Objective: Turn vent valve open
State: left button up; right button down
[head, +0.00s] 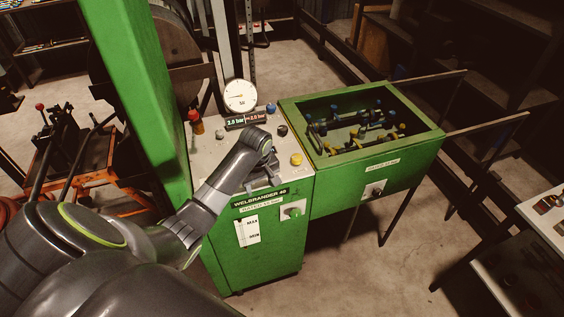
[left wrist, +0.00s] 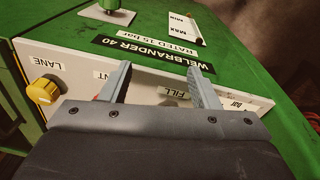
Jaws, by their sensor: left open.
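The green crimper cabinet (head: 250,252) has a pale sloped control panel (head: 207,155) on top. My left gripper (head: 262,182) is low over the panel's front part, its fingers mostly hidden by my wrist in the head view. In the left wrist view the gripper (left wrist: 160,76) is open, its two grey fingers reaching over the panel. A partly covered label ending in "NT" (left wrist: 102,75) is beside the left finger, and a "FILL" label (left wrist: 171,92) is between the fingers. A small red bit shows behind the left finger. The vent valve itself is not clearly visible.
A yellow knob (head: 297,159) is on the panel's right, with black (head: 282,130) and blue (head: 270,107) knobs behind. A dial gauge (head: 240,96) stands above a 2.0 bar display (head: 246,120).

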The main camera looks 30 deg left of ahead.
pick_arm(q)
jog(key=w+a+r+n+g, duration=0.1)
jog(key=w+r+n, duration=0.35)
jog(key=r, duration=0.45)
jog(key=w+a+r+n, duration=0.1)
jog(key=w+r+n, duration=0.2)
jog(key=w+r, duration=0.35)
jog(key=shift+h, duration=0.4)
jog(key=f+b, duration=0.1)
jog(key=f, duration=0.4)
jog(key=s+f+b, duration=0.1)
jog(key=f+b, duration=0.1)
jog(key=f, duration=0.3)
jog(key=f+b, duration=0.1)
jog(key=f, duration=0.4)
jog(key=shift+s+a+f+b, duration=0.2)
jog(key=shift+f+b, duration=0.1)
jog(key=shift+f, duration=0.1)
pick_arm(e)
jog(key=f, duration=0.4)
jog(key=shift+w+f, duration=0.2)
jog(key=shift+w, duration=0.05)
